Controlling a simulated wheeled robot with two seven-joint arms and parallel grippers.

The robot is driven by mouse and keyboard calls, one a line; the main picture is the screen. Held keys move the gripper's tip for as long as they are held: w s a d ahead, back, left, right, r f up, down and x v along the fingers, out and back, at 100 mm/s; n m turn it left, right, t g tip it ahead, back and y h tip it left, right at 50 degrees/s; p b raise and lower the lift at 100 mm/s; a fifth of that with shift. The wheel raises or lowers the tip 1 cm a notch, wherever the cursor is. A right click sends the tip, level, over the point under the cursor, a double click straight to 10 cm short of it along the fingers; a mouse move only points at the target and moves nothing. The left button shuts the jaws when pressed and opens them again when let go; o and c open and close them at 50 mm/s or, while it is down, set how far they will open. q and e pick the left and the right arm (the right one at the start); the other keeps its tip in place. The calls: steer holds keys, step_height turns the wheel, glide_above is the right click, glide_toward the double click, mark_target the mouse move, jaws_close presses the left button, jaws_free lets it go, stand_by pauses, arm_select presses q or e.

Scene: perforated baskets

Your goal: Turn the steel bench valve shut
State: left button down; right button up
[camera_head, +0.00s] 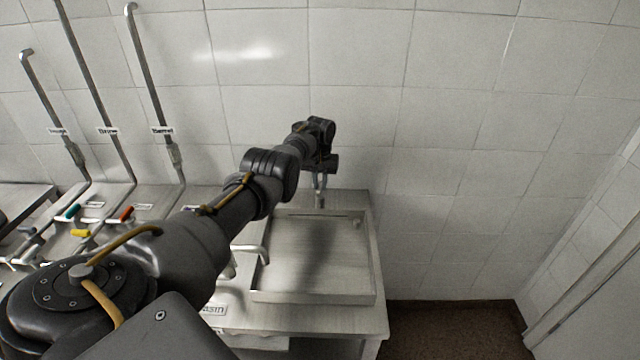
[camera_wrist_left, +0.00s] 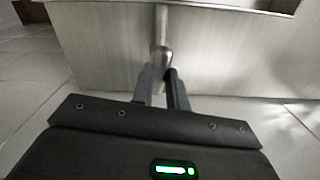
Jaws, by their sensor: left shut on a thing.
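My left arm reaches across the bench, and its left gripper (camera_head: 319,188) points down at the back edge of the basin. In the left wrist view, the fingers of the left gripper (camera_wrist_left: 164,82) are shut on the rounded end of a steel valve handle (camera_wrist_left: 163,55), a straight metal bar. In the head view the handle is small and mostly hidden by the fingers, so its angle is hard to tell there. My right gripper is not in view.
A shallow steel basin (camera_head: 315,297) sits on the bench (camera_head: 378,318) below the gripper. Teal (camera_head: 72,211), red (camera_head: 127,213) and yellow (camera_head: 81,233) handles are at the left, with labelled pipes (camera_head: 147,75) rising along the tiled wall (camera_head: 450,120). Floor is clear at right.

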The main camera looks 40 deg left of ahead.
mark_target(320, 185)
arm_select(q)
steer(key=m, duration=0.4)
steer(key=shift+b, duration=0.4)
steer(key=m+b, duration=0.1)
steer(key=m, duration=0.3)
steer(key=m+b, duration=0.1)
steer(key=m, duration=0.3)
steer(key=shift+m+b, duration=0.8)
steer(key=shift+m, duration=1.3)
steer(key=c, duration=1.4)
jaws_free()
steer(key=shift+r, duration=0.1)
step_height(320, 185, up, 11)
steer(key=shift+f+b, duration=0.15)
steer(key=shift+b, duration=0.6)
